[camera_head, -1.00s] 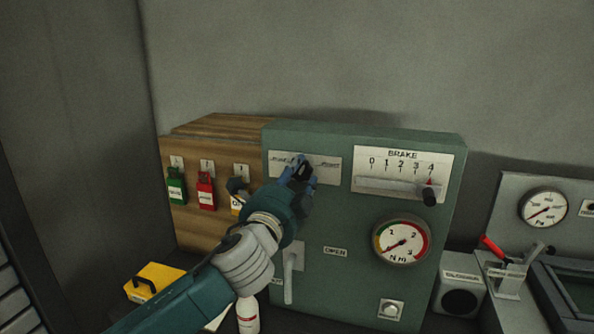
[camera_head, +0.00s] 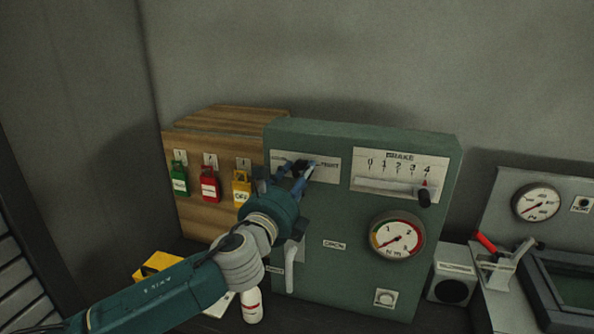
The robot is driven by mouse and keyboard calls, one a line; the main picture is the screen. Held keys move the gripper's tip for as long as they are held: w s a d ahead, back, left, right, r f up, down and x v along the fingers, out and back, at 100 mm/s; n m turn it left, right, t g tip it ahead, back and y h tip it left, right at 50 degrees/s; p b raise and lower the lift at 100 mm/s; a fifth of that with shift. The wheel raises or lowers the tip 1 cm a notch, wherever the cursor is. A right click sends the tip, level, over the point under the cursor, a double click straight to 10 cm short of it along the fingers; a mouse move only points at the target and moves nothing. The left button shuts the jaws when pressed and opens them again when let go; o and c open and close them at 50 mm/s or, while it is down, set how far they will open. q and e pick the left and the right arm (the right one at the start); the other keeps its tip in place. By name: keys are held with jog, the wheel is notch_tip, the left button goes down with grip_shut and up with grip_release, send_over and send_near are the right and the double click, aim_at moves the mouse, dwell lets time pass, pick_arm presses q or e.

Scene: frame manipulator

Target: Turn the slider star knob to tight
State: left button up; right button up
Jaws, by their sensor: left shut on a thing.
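The slider star knob (camera_head: 301,168) is a small black knob at the upper left of the green panel (camera_head: 340,215). It sits in front of a white label plate (camera_head: 327,165), on which "TIGHT" reads at the right end. My left gripper (camera_head: 299,177) is shut on the knob, with its blue fingers around it. The fingers and wrist hide much of the knob and the lower part of the plate. My right gripper is not in view.
The brake slider (camera_head: 424,196) stands near 4, above a round gauge (camera_head: 397,236). Green, red and yellow tags (camera_head: 210,184) hang on a wooden box at left.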

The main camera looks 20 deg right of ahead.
pick_arm(q)
jog(key=shift+s+d+f+m, duration=0.2)
jog(key=shift+s+f+m, duration=0.05)
jog(key=shift+f+m, duration=0.25)
jog(key=o, duration=1.1)
jog(key=shift+o, duration=0.2)
jog(key=shift+d+r, duration=0.15)
jog(key=shift+r, duration=0.1)
jog(key=v, duration=1.2)
jog(key=shift+w, duration=0.1)
